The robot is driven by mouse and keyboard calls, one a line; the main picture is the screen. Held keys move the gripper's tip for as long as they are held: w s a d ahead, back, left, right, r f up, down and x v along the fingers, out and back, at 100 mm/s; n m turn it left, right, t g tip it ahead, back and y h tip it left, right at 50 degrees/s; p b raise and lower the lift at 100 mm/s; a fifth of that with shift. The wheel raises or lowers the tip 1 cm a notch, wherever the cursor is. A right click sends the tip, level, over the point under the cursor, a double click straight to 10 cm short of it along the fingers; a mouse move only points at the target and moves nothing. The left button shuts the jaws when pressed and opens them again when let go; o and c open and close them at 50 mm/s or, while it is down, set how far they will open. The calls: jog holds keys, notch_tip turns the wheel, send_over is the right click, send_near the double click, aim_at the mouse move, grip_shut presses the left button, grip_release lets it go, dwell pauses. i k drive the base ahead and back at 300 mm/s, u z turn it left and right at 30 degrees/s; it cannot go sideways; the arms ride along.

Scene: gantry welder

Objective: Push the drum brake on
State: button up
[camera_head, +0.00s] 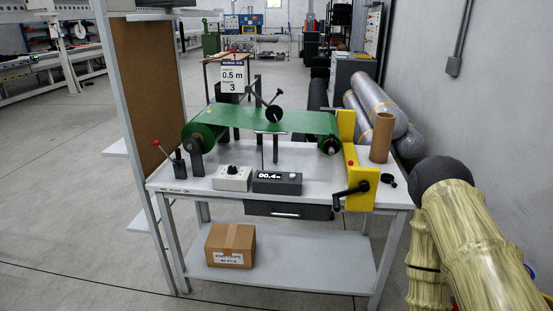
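A dark lever with a red knob (157,143) stands at the left end of the workbench, on a small dark base (179,168). It leans up and to the left. It looks like the drum brake lever, but the label by it is too small to read. Just right of it, a dark bracket (196,158) stands by the left end of a roll of green sheet (210,130). The sheet runs across the bench to a roller end (331,146) at the right. My gripper is not in view; only tan links of my arm show at the lower right, apart from the bench.
On the bench (328,184) are a white dial box (232,178), a display box (278,183), a yellow stand with a black crank (361,181) and a cardboard tube (382,138). A brown-panelled frame (151,95) rises close left of the lever. A carton (230,245) sits on the lower shelf.

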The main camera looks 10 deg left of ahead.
aim_at(157, 143)
jog(key=u, duration=0.5)
jog(key=k, duration=1.2)
jog(key=i, duration=0.35)
jog(key=z, duration=0.65)
jog(key=i, duration=1.25)
jog(key=u, duration=1.45)
jog(key=i, duration=0.85)
jog(key=u, duration=0.6)
